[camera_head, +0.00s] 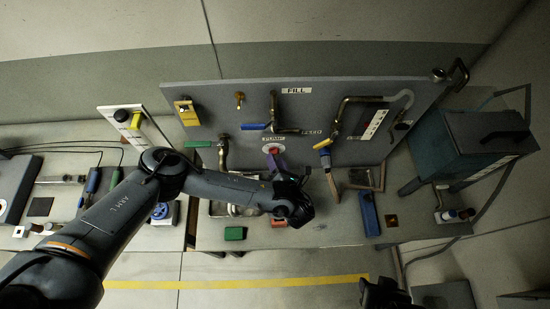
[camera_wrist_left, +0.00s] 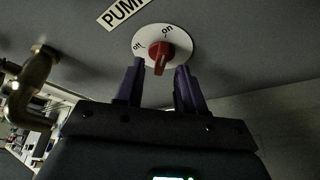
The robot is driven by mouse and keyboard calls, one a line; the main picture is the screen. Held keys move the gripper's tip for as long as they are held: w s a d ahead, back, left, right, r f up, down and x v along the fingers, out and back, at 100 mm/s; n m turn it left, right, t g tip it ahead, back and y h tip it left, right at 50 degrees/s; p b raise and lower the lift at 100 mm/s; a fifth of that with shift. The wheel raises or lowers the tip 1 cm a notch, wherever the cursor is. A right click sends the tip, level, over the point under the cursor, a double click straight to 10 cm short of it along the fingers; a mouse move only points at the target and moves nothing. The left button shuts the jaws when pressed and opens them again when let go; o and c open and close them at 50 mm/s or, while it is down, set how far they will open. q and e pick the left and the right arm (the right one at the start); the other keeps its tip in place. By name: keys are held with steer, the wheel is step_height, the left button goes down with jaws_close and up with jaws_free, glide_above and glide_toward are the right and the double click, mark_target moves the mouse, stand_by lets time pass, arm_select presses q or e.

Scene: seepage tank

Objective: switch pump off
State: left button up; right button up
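The pump switch is a red knob (camera_wrist_left: 162,52) on a round white dial (camera_wrist_left: 148,34) marked "off" and "on", under a "PUMP" label (camera_wrist_left: 122,12). The knob's bar points down in the left wrist view, its upper end nearer "on". In the head view the knob (camera_head: 272,150) sits low on the grey panel. My left gripper (camera_wrist_left: 160,68) is open, its purple fingers apart on either side of the knob's lower end. Contact cannot be told. In the head view it (camera_head: 277,164) is just below the dial. My right gripper (camera_head: 385,294) is dark and cut off at the bottom edge.
A blue-handled valve (camera_head: 254,127) and a green-handled valve (camera_head: 198,144) are left of the dial. A brass pipe (camera_wrist_left: 32,84) stands left of my gripper. A teal tank (camera_head: 450,150) stands at the right.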

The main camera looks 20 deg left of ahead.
arm_select(q)
steer(key=shift+x, duration=1.05)
jaws_close()
